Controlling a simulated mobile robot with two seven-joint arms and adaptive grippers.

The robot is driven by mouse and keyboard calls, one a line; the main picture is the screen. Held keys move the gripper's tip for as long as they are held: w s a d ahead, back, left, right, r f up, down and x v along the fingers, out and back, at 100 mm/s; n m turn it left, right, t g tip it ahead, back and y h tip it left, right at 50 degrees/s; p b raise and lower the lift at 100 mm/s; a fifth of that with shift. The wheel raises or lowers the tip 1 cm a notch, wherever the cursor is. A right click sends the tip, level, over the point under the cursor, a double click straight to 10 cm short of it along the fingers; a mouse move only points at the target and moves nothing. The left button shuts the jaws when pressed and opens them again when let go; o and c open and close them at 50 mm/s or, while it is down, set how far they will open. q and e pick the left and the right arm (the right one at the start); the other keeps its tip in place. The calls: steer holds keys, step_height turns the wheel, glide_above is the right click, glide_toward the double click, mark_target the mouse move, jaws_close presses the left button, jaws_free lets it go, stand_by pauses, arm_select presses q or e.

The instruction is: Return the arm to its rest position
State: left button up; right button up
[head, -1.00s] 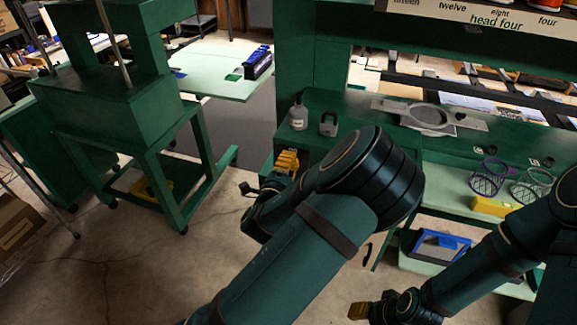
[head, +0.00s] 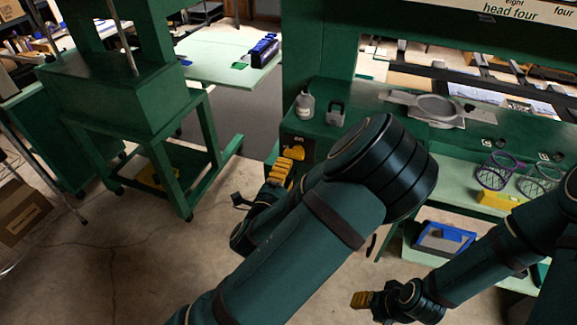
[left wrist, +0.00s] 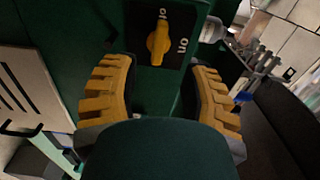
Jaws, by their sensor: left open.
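My left arm reaches up from the bottom of the head view. Its left gripper (head: 280,172), with yellow fingers, is close in front of a dark panel carrying a yellow rotary knob (head: 295,148). In the left wrist view the gripper (left wrist: 160,70) is open, fingers apart, with nothing between them. The knob (left wrist: 158,42) shows beyond the fingertips, apart from them, on a black plate with white marks. My right gripper (head: 362,299) hangs low at the right; its finger opening cannot be made out.
A green bench (head: 365,110) holds a grey bottle (head: 305,105), a padlock-shaped object (head: 335,115) and a round hoop frame (head: 435,108). Wire baskets (head: 495,171) and a blue-edged bin (head: 443,238) are at right. A green press (head: 125,95) stands left; floor (head: 110,250) between is clear.

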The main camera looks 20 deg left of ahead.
stand_by(0.4)
arm_select(q)
steer(key=s+a+f+n+g+y, duration=0.1)
steer(key=s+f+n+g, duration=0.4)
steer(key=f, duration=0.4)
steer(key=s+a+f+n+g+y, duration=0.15)
steer(key=f+n+g, duration=0.35)
steer(key=f, duration=0.5)
steer(key=s+d+f+n+g+h, duration=0.2)
steer(key=s+d+n+g+h, duration=0.4)
steer(key=s+d+n, duration=0.3)
steer(key=shift+s+d+f+n+g, duration=0.35)
steer(key=shift+s+d, duration=0.2)
steer(key=shift+s, duration=0.4)
